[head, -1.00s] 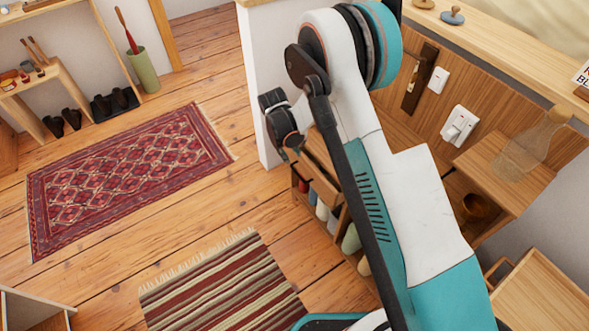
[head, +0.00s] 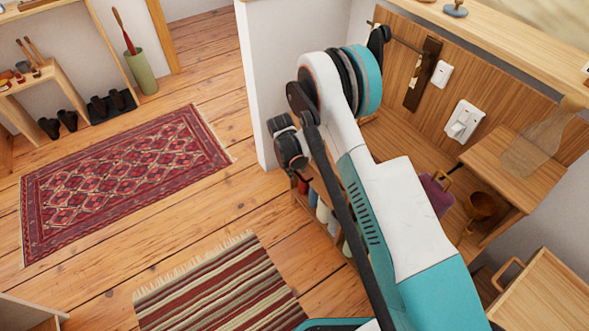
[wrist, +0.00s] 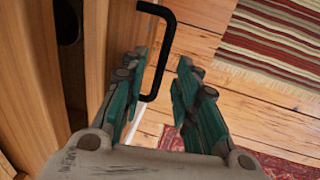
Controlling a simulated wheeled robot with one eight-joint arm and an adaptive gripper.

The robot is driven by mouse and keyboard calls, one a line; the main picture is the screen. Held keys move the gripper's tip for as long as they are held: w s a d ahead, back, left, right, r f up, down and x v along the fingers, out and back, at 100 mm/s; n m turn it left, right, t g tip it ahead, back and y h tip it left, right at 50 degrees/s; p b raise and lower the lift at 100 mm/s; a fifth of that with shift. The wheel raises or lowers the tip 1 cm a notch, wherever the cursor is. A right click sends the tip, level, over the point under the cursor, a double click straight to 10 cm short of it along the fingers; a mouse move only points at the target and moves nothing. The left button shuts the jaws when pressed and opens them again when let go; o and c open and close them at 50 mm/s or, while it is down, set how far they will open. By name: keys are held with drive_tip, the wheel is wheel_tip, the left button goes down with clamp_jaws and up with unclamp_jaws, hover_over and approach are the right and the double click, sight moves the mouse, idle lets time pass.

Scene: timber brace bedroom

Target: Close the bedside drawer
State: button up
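In the wrist view, a wooden front panel (wrist: 97,50) stands at the left, with a dark gap (wrist: 70,85) behind it; it appears to be the drawer, pulled out. A black bar handle (wrist: 168,50) sticks out from the panel. My gripper (wrist: 160,64) is open, its teal fingers apart. In the picture the handle lies between the fingertips; I cannot tell whether they touch it. In the head view, my arm hides most of the low wooden unit (head: 300,196) below it, and the drawer cannot be made out there.
A striped rug (head: 225,290) and a red patterned rug (head: 125,180) lie on the plank floor. A white wall end (head: 255,90) stands behind my arm. At the right are a wooden shelf (head: 510,165), a brown cup (head: 480,205) and a purple container (head: 437,193).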

clamp_jaws()
drive_tip(key=w+d, duration=0.1)
drive_tip(key=d, duration=0.1)
drive_tip(key=w+d, duration=0.1)
drive_tip(key=shift+w+d, duration=0.3)
drive_tip(key=shift+d, duration=0.05)
unclamp_jaws()
drive_tip(key=shift+d, duration=0.1)
